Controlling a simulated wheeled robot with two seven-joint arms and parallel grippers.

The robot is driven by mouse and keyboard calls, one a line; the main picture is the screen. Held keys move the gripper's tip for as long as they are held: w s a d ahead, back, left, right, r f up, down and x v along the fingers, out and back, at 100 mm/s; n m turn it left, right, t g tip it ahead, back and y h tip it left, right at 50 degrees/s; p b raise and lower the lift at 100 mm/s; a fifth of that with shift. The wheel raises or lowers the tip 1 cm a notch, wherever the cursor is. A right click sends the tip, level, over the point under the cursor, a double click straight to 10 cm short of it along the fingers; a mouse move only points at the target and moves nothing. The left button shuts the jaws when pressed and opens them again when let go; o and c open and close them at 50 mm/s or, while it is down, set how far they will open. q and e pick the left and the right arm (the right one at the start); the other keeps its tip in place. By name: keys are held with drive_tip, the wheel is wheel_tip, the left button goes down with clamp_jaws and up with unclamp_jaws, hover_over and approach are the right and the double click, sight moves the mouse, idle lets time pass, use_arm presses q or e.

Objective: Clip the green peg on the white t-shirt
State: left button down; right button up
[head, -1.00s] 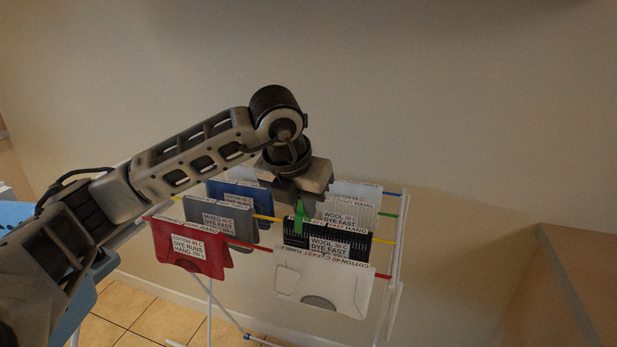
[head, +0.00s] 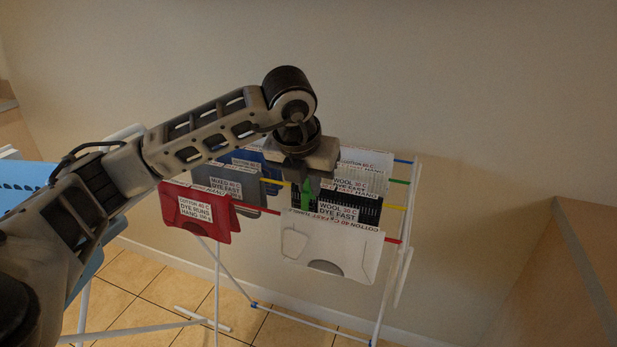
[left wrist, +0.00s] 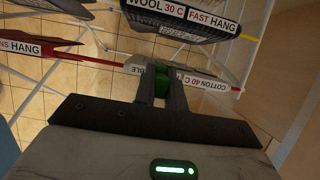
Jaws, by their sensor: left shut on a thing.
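The white t-shirt (head: 330,255) hangs folded over the red rail at the front right of the drying rack. Its label reads COTTON 40 C FAST TUMBLE. My left gripper (head: 302,186) points down over its top edge, left of its middle, and is shut on the green peg (head: 307,194). In the left wrist view the peg (left wrist: 160,70) sits between the two fingers (left wrist: 160,92), in line with the t-shirt's labelled fold (left wrist: 205,81). The fingers hide part of that fold. I cannot tell whether the peg touches the cloth. My right gripper is not in view.
A red garment (head: 200,212) hangs left on the same red rail (head: 258,211). Grey (head: 225,187) and black (head: 350,207) garments hang close behind, with blue and white ones farther back. A wooden cabinet (head: 575,250) stands at the right.

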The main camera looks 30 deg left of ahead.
sight(308, 215)
use_arm(q)
drive_tip(key=shift+f+b, duration=1)
drive_tip(key=shift+f, duration=0.4)
drive_tip(key=shift+f+b, duration=0.65)
drive_tip(key=shift+f, duration=0.15)
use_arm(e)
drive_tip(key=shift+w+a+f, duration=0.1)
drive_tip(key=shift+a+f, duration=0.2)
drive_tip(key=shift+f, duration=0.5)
use_arm(q)
drive_tip(key=shift+f, duration=0.1)
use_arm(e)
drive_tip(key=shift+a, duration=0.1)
